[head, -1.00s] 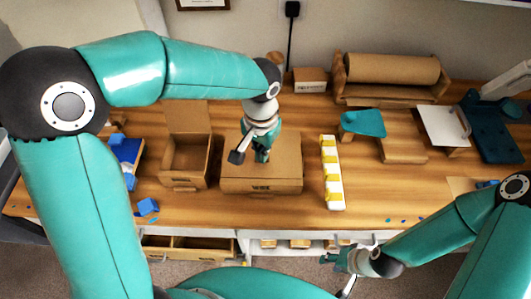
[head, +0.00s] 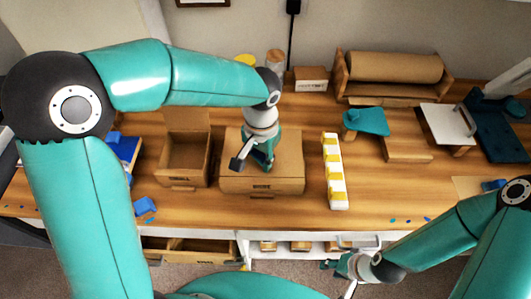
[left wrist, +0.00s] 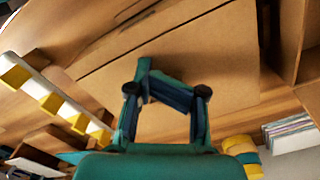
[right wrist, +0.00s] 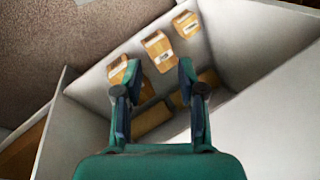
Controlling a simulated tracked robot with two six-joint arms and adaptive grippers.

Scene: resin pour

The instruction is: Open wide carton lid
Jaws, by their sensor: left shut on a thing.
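The wide carton (head: 288,165) is a brown cardboard box on the wooden table, left of centre. Its lid lies flat and closed, and its front carries a dark label. My left gripper (head: 264,168) is over the lid, pointing down. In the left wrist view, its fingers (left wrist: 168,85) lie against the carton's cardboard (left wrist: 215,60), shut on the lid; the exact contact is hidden. My right gripper (head: 335,265) is low in front of the table edge. In the right wrist view its fingers (right wrist: 159,68) are apart and empty.
A smaller open carton (head: 183,165) stands left of the wide one. A white strip with yellow pieces (head: 334,172) stands close on its right. Behind is a small box (head: 311,79) and a brown roll in a holder (head: 394,68). Boxes sit on a shelf below (right wrist: 158,50).

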